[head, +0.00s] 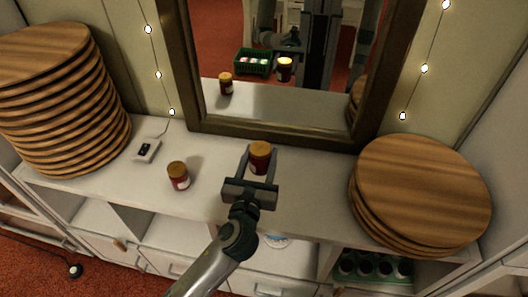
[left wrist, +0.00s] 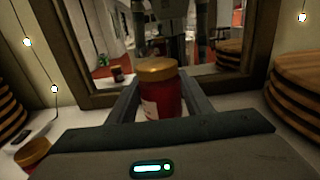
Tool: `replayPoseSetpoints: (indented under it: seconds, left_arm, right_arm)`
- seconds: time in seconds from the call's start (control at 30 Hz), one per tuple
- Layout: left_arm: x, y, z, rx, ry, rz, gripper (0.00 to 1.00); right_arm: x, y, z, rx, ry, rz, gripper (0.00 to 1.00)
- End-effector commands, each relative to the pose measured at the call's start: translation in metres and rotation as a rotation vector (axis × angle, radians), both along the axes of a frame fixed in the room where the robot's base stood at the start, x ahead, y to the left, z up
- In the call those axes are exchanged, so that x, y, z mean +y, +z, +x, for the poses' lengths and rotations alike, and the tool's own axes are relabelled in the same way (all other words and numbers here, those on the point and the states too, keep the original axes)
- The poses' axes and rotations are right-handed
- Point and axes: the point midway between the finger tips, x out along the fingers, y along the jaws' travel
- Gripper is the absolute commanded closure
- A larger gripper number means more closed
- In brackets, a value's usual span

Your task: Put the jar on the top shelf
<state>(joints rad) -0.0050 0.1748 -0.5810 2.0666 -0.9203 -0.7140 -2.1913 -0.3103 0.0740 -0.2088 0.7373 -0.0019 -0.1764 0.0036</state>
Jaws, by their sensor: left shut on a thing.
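A red jar with a gold-orange lid (head: 260,158) is between the fingers of my left gripper (head: 259,165), which is shut on it, at the white top shelf (head: 225,205) in front of the mirror. In the left wrist view the jar (left wrist: 160,92) stands upright between the two fingers. Whether its base touches the shelf top is hidden by the gripper. A second, similar jar (head: 178,176) stands on the top to the left, apart from the gripper; its lid shows in the left wrist view (left wrist: 32,150). My right gripper is not clearly in view.
A tall stack of wooden boards (head: 65,95) stands at the left and a lower stack (head: 420,190) at the right. A framed mirror (head: 280,130) is close behind the held jar. Open compartments (head: 185,220) are below.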

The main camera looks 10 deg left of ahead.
Motion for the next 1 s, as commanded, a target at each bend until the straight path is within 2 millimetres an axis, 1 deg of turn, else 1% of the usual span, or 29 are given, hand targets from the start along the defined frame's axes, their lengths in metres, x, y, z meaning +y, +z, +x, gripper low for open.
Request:
replayPoseSetpoints:
  seconds: [0.07, 0.17, 0.27, 0.37, 0.5, 0.6, 0.7, 0.83, 1.0]
  left_arm:
    - [0.002, 0.000, -0.002, 0.000, 0.001, 0.000, 0.86]
    - [0.011, 0.001, -0.010, 0.001, 0.006, 0.000, 0.86]
    - [0.026, 0.003, -0.026, 0.003, 0.015, -0.002, 0.86]
    - [0.046, 0.007, -0.049, 0.004, 0.024, -0.002, 0.86]
    - [0.074, 0.020, -0.086, 0.004, 0.033, -0.002, 0.86]
    - [0.090, 0.030, -0.109, 0.003, 0.034, -0.001, 0.86]
    - [0.100, 0.040, -0.125, 0.001, 0.034, 0.000, 0.86]
    - [0.106, 0.046, -0.134, -0.001, 0.034, 0.000, 0.86]
    - [0.107, 0.047, -0.135, -0.001, 0.034, 0.000, 0.86]
  right_arm:
    - [0.000, 0.000, -0.002, 0.004, 0.000, -0.001, 0.36]
    - [-0.001, -0.001, -0.005, 0.007, 0.000, -0.002, 0.36]
    - [-0.001, -0.001, -0.006, 0.009, 0.000, -0.002, 0.36]
    - [-0.001, -0.001, -0.006, 0.009, 0.000, -0.002, 0.36]
    - [-0.001, -0.001, -0.005, 0.008, -0.001, -0.002, 0.36]
    - [-0.001, -0.001, -0.004, 0.007, -0.001, -0.001, 0.36]
    - [-0.001, 0.000, -0.003, 0.004, -0.001, -0.001, 0.36]
    - [0.000, 0.000, -0.002, 0.002, -0.001, 0.000, 0.36]
    - [0.000, 0.000, -0.001, 0.001, -0.001, 0.000, 0.36]
